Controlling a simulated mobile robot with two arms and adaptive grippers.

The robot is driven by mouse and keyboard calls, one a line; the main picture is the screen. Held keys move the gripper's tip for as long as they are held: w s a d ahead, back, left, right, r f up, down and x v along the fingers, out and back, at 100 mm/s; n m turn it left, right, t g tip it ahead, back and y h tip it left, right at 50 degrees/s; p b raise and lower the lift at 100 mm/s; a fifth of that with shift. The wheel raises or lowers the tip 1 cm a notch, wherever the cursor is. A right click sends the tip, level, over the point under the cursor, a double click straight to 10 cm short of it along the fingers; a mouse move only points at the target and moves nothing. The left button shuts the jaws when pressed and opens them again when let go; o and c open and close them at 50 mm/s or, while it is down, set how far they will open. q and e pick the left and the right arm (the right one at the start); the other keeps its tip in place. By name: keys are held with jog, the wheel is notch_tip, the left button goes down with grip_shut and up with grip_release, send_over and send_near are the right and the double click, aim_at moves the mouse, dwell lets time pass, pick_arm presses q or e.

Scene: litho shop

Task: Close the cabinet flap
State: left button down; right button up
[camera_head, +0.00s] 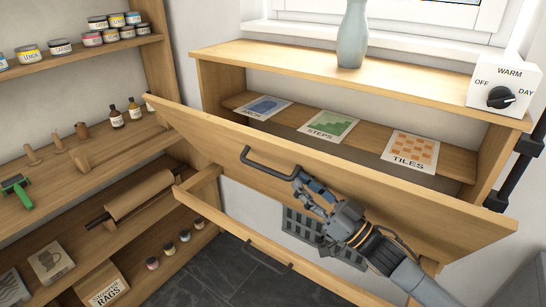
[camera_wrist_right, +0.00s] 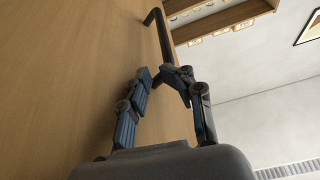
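The cabinet flap (camera_head: 400,205) is a long wooden panel that stands tilted open at the front of the cabinet (camera_head: 225,85), leaving a gap above it. Its dark bar handle (camera_head: 268,164) is on the outer face; the handle also shows in the right wrist view (camera_wrist_right: 158,32). My right gripper (camera_head: 306,190) is at the handle's right end, in front of the flap. The handle's near end is partly hidden behind one finger. My left gripper is not in view.
Inside the cabinet lie cards, including STEPS (camera_head: 330,125) and TILES (camera_head: 410,150). A vase (camera_head: 352,35) and a WARM dial box (camera_head: 503,88) stand on top. A lower wooden front (camera_head: 225,220) juts out below. Shelves with jars and tools line the left.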

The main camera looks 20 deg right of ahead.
jog(key=p, duration=0.2)
send_near(248, 143)
jog(key=x, duration=0.3)
jog(key=shift+w+a+r, duration=0.1)
jog(key=shift+w+r, duration=0.1)
jog(key=shift+r, duration=0.15)
jog(key=shift+w+a, duration=0.1)
jog(key=shift+w, duration=0.05)
grip_shut()
